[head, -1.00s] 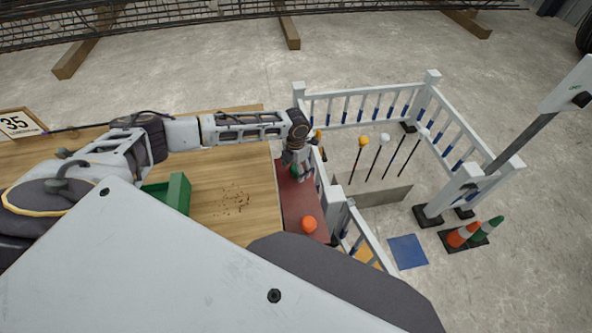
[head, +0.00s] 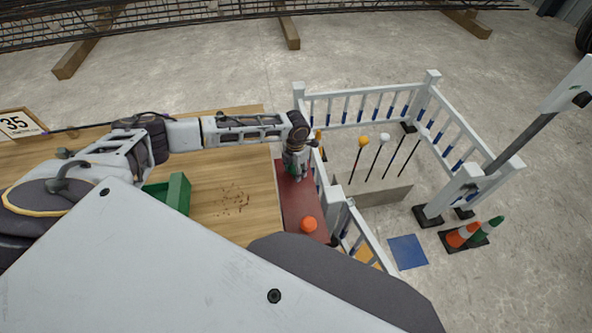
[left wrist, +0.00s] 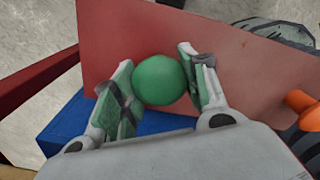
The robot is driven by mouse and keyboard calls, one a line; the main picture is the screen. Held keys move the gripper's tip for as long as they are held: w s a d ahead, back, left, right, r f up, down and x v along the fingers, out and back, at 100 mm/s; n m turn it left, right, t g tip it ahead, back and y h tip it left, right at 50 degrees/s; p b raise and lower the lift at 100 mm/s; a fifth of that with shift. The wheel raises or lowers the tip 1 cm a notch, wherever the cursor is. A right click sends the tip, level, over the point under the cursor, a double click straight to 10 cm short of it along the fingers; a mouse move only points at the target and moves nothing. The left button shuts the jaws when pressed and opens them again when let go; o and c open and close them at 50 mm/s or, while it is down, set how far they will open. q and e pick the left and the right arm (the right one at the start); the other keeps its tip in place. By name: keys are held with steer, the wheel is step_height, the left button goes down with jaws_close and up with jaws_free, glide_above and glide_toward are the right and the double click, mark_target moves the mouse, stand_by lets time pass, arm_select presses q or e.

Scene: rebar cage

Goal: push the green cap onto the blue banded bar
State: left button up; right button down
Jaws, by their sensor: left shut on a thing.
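The green cap (left wrist: 160,80) is a round ball in the left wrist view, between the two fingers of my left gripper (left wrist: 158,85). The gripper is shut on it, over the red surface. In the head view my left gripper (head: 296,172) is over the far part of the red strip, beside the white railing. Several thin dark bars (head: 376,163) stand inside the railing, with yellow or white tops. I cannot make out a blue band on any of these bars. My right gripper is not in view.
An orange cap (head: 308,225) sits on the red strip (head: 297,204), nearer me. The white railing (head: 377,103) with blue-marked posts surrounds the bars. A green box (head: 178,192) stands on the wooden table (head: 245,218).

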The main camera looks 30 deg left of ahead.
arm_select(q)
steer(key=shift+r, duration=0.1)
steer(key=shift+r, duration=4.9)
